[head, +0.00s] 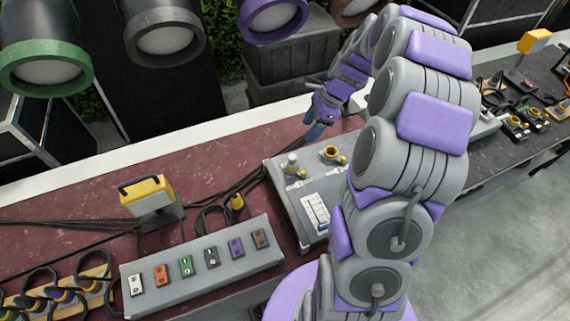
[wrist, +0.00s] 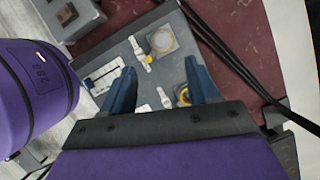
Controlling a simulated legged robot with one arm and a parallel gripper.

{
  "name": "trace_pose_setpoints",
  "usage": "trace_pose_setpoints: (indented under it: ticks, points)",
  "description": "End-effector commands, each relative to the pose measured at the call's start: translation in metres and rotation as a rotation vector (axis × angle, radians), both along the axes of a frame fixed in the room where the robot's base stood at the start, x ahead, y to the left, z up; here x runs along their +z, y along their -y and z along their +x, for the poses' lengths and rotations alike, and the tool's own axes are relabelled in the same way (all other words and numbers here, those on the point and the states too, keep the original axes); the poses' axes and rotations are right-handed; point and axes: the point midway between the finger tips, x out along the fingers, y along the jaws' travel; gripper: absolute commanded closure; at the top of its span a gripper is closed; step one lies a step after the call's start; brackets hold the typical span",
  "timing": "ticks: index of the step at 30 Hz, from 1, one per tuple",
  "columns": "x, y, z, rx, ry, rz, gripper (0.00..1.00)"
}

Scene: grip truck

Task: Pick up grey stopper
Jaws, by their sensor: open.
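The grey stopper (head: 290,163) appears to be the pale grey piece standing upright on the grey control box (head: 285,205), left of a yellow-rimmed fitting (head: 333,155). My gripper (head: 316,131) is above and behind the box, apart from it, with its blue fingers pointing down. In the wrist view my gripper (wrist: 163,75) is open, with nothing held between its fingers. One yellow-rimmed fitting (wrist: 162,40) shows beyond the fingers. A second yellow-and-grey fitting (wrist: 183,95) is partly hidden beside the right finger. I cannot tell for certain which of these is the stopper.
A grey switch panel (head: 205,270) with coloured switches and a yellow lamp (head: 148,195) stand left of the box. Black cables (head: 245,180) run across the red bench top (head: 90,175). Large lamps (head: 165,38) hang behind. More gear sits on the right bench.

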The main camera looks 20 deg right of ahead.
Motion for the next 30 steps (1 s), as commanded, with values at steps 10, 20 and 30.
trace_pose_setpoints:
  ticks: [10,20,30]
  points:
    - [-0.067,-0.029,0.007,0.004,-0.005,0.001,0.4]
    - [-0.095,-0.041,0.012,0.003,-0.001,-0.004,0.4]
    - [-0.13,-0.05,0.015,0.004,-0.004,0.001,0.4]
